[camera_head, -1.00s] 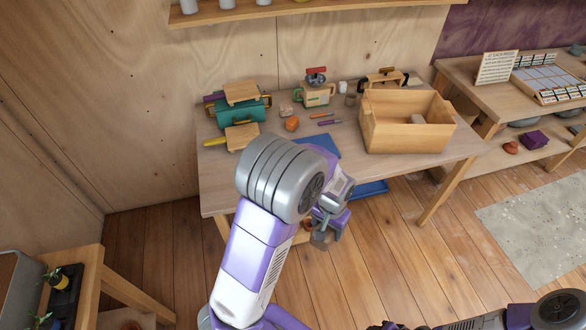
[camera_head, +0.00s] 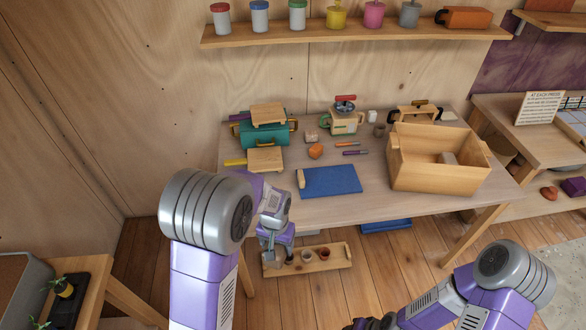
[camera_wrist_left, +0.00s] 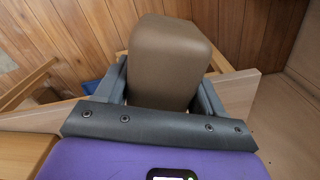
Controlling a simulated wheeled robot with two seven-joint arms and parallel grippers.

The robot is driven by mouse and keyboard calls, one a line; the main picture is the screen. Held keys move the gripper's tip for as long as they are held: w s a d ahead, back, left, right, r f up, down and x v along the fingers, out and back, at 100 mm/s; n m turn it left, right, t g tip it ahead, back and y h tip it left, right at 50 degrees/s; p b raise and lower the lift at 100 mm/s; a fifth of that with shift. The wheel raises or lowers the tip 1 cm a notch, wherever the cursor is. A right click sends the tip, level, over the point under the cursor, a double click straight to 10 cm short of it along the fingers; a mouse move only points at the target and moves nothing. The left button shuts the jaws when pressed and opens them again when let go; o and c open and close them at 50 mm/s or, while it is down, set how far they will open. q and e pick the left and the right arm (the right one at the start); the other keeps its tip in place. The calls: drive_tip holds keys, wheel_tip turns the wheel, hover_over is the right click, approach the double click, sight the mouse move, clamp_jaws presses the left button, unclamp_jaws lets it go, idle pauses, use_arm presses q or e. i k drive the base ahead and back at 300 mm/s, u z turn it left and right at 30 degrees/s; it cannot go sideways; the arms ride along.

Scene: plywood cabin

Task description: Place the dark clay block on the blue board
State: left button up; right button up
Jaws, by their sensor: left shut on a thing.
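The blue board (camera_head: 340,181) lies flat near the table's front edge, with a small pale wooden piece at its left end. My left gripper (camera_head: 274,246) is in front of the table's front edge, left of the board and apart from it. In the left wrist view, my left gripper (camera_wrist_left: 161,92) is shut on a dark brown clay block (camera_wrist_left: 168,60). The block stands out beyond the jaws; its far side is hidden. My right arm is at the lower right, and its gripper (camera_head: 372,323) is cut by the bottom edge.
A wooden crate (camera_head: 432,179) stands right of the board. An orange lump (camera_head: 316,151), pens and a teal press (camera_head: 266,134) are behind it. A low tray (camera_head: 334,259) with small cups sits below the table edge.

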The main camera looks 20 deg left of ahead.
sight(326, 179)
drive_tip(key=u, duration=0.45)
drive_tip(key=i, duration=0.75)
drive_tip(key=z, duration=0.65)
drive_tip(key=i, duration=0.55)
drive_tip(key=z, duration=0.65)
